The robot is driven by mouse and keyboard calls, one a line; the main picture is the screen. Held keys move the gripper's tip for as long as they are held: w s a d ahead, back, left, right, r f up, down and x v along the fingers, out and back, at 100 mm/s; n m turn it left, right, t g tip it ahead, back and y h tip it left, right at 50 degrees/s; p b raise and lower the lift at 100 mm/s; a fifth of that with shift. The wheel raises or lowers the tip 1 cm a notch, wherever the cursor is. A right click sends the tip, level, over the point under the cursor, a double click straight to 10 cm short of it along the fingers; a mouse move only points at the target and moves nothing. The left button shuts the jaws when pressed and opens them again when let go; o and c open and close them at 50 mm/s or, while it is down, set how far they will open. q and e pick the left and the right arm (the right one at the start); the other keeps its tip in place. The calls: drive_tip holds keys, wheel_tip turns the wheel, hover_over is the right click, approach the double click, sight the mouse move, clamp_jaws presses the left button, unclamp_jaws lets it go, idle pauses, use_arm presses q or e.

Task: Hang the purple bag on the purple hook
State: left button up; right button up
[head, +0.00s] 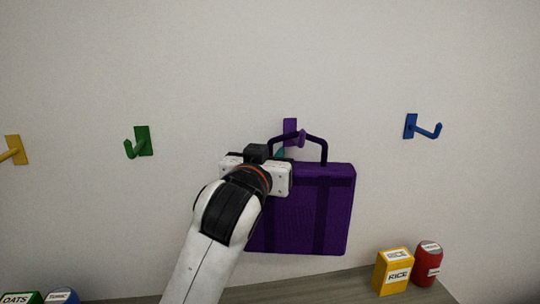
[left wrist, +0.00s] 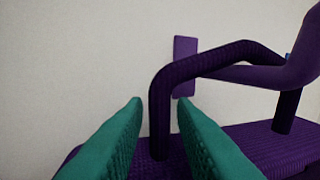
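The purple bag (head: 325,210) is against the wall in the head view, close to upright. Its handle (head: 324,150) passes over the peg of the purple hook (head: 290,126), and the hook's knob end shows in front of it. In the left wrist view the handle (left wrist: 159,110) peaks above the peg (left wrist: 265,76), with the hook's plate (left wrist: 184,50) behind. My left gripper (head: 280,153) is at the handle's left leg. Its teal fingers (left wrist: 160,110) are apart, one on each side of that leg, with gaps showing. My wrist hides the bag's upper left corner. My right gripper is not in view.
A green hook (head: 142,142) and a yellow hook (head: 18,150) are to the left, a blue hook (head: 412,126) to the right. Below, a grey surface (head: 350,290) holds a yellow rice box (head: 393,272), a red can (head: 428,264) and items at left. The wall between hooks is clear.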

use_arm(q)
drive_tip(key=shift+o, duration=0.7)
